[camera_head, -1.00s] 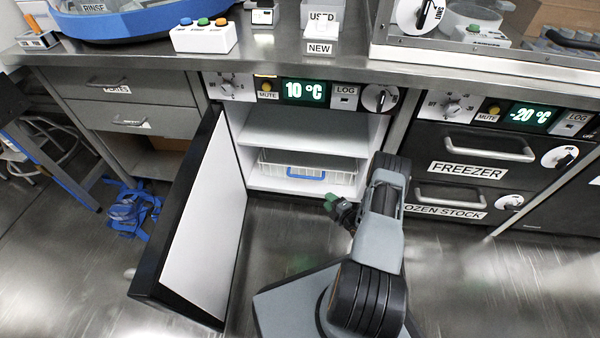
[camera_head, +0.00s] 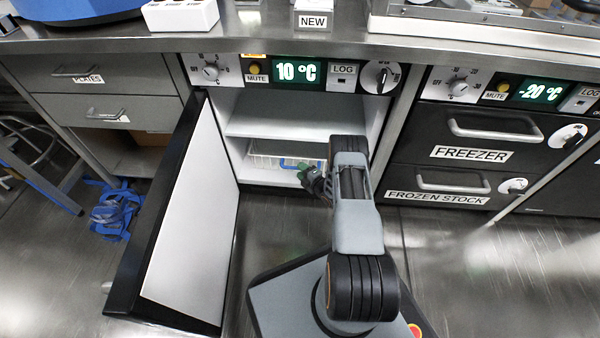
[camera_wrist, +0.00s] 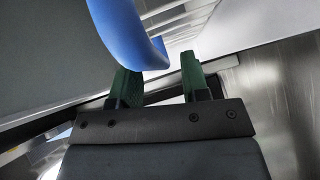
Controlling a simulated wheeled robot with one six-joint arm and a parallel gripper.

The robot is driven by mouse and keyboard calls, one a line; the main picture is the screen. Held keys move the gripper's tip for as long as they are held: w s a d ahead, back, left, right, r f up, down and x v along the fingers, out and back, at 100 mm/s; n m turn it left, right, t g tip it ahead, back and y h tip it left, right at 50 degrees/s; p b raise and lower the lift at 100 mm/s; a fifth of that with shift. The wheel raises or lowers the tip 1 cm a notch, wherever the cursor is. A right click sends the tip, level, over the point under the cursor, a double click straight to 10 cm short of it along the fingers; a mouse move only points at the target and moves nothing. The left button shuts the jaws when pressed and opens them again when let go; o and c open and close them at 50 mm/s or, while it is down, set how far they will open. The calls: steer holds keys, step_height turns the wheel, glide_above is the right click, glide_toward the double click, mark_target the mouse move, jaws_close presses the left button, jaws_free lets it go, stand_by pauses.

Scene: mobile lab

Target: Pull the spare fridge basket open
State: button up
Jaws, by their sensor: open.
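The white wire fridge basket (camera_head: 264,163) sits on the lower level inside the open fridge. Its blue handle (camera_head: 287,163) is partly hidden behind my gripper and arm. In the wrist view the blue handle (camera_wrist: 128,32) is large and close, its curved end by my left green fingertip. My gripper (camera_wrist: 162,75) is open, with a clear gap between its two green fingers. In the head view my gripper (camera_head: 306,172) is at the front of the basket, near the handle. I cannot tell whether a finger touches the handle.
The fridge door (camera_head: 175,215) stands wide open to the left. A white shelf (camera_head: 270,122) is above the basket. The freezer drawers (camera_head: 480,150) are shut at the right. The floor before the fridge (camera_head: 275,225) is clear.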

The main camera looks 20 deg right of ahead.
steer(key=shift+w+a+f, duration=0.1)
steer(key=shift+w+a, duration=0.1)
steer(key=shift+w, duration=0.45)
jaws_close()
